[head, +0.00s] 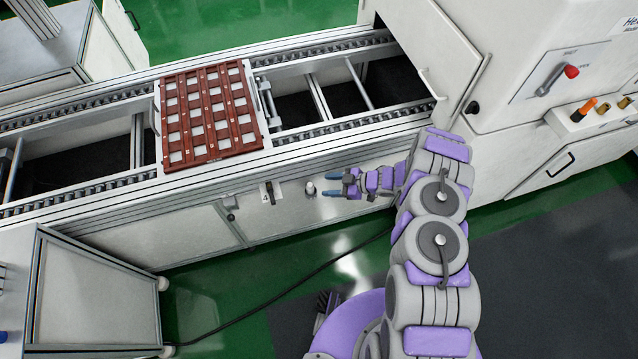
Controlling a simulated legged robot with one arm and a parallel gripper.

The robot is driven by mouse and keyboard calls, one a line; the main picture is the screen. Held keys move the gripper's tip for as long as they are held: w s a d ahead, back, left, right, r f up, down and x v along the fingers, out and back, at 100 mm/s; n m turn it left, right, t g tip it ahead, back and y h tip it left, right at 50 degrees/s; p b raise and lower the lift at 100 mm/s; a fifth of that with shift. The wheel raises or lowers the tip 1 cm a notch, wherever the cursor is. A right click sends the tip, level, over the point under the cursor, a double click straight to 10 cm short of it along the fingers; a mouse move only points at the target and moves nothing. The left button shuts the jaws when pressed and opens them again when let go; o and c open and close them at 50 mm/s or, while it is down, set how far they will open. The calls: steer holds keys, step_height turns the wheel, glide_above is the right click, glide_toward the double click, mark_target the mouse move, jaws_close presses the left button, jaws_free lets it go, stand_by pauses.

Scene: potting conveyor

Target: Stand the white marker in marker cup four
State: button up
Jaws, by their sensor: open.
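My gripper (330,184), with blue fingertips, is open and empty at the front side of the conveyor and points left. A small white rounded piece with a dark base (310,188) is just left of the fingertips, apart from them. It may be the white marker or a knob; I cannot tell. Left of it, a small plate marked 4 (266,197) is on the conveyor's front side with a narrow dark fitting beside it. I cannot make out a clear cup opening there.
The conveyor (200,200) carries a brown-red tray (168,112) with pale square cells. At right, a white cabinet has a red-knobbed lever (571,72) and a ledge with an orange-and-black piece (583,110) and brass-coloured fittings (604,107). A white cabinet (95,300) stands lower left.

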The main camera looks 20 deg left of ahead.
steer(key=shift+p+v, duration=0.3)
steer(key=shift+v, duration=1.9)
